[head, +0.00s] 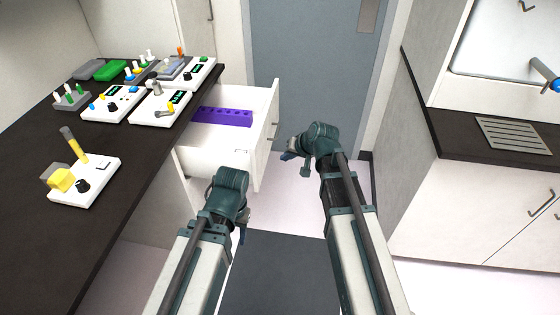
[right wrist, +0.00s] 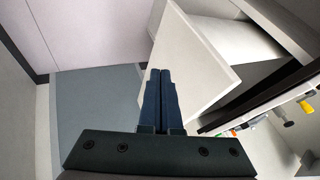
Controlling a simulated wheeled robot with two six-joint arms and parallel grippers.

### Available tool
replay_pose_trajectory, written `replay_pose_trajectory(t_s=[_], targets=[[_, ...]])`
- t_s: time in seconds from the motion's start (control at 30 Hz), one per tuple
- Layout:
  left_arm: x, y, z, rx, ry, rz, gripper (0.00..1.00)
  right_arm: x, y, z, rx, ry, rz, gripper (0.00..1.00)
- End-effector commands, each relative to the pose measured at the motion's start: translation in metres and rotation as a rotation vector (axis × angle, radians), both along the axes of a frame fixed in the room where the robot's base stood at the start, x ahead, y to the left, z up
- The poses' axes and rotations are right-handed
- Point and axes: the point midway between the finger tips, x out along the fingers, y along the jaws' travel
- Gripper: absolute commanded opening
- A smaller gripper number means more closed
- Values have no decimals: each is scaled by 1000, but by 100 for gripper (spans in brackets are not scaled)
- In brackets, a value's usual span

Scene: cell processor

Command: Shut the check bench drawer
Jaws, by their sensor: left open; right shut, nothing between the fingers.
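The check bench drawer (head: 267,150) is white and stands pulled out from under the dark bench top at the left. A purple rack with holes (head: 222,117) lies inside it. My right gripper (head: 290,155) is shut and empty, just to the right of the drawer front in the head view. In the right wrist view its closed fingers (right wrist: 166,72) overlap the white drawer front (right wrist: 208,62); I cannot tell whether they touch it. My left gripper (head: 243,236) is open, low in front of the drawer and mostly hidden by its own wrist.
The dark bench top (head: 30,140) carries several white instruments with knobs, a white unit with a yellow block (head: 84,180) and a green box (head: 110,70). A grey-blue door (head: 305,60) stands behind. A sink counter (head: 460,150) is at the right. Floor between is clear.

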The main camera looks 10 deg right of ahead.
Motion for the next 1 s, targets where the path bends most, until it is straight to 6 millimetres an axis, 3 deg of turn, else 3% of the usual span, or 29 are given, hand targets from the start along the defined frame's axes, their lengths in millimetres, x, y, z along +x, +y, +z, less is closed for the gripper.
replay_pose_trajectory(t_s=[0.03, 0.1, 0.47, 0.7, 1.0], targets=[[0, 0, -15, 0, 0, 0, 49, 7, 4, -15, 0, 0, 2, 0], [0, 0, -25, 0, 0, 0, 49, 13, 7, -25, -1, 0, 3, 0], [0, 0, -72, 0, 0, 0, 49, 43, 27, -72, -1, 1, 2, 0], [0, 0, -65, 0, 0, 0, 49, 51, 57, -65, -2, 0, 4, 0], [0, 0, -65, 0, 0, 0, 49, 53, 65, -66, -1, 1, 1, 0]])
